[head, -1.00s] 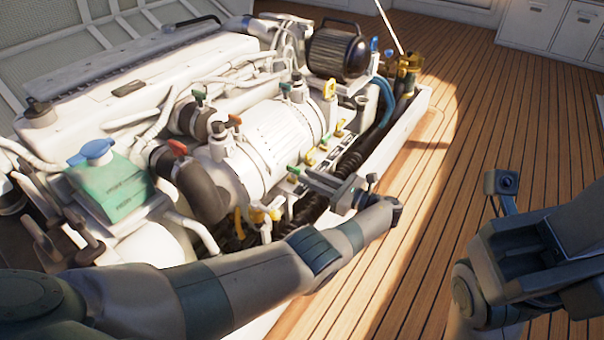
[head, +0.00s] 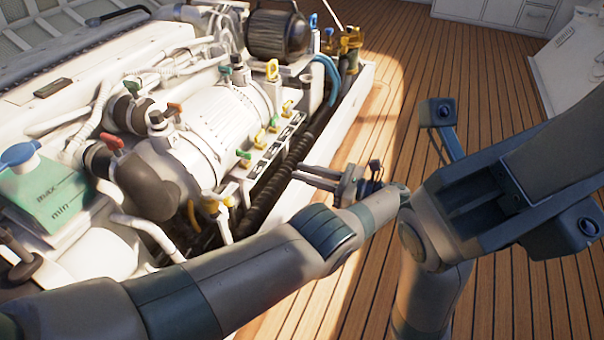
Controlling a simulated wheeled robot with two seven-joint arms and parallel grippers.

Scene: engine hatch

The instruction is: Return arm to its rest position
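My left arm comes in from the lower left across the front of the white engine (head: 200,125). My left gripper (head: 298,174) is at the engine bay's right edge, by the white rim (head: 340,135). Its two fingers point left with a gap between them, and nothing shows in it. It appears apart from the yellow and green valve handles (head: 258,138). My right arm (head: 480,200) is folded at the right, over the deck. Its gripper cannot be seen.
A green-and-white reservoir with a blue cap (head: 50,195) stands at the left. Red-handled valves and hoses (head: 140,180) rise near my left forearm. A dark round motor (head: 278,35) is at the back. The wooden deck (head: 400,80) right of the engine is clear.

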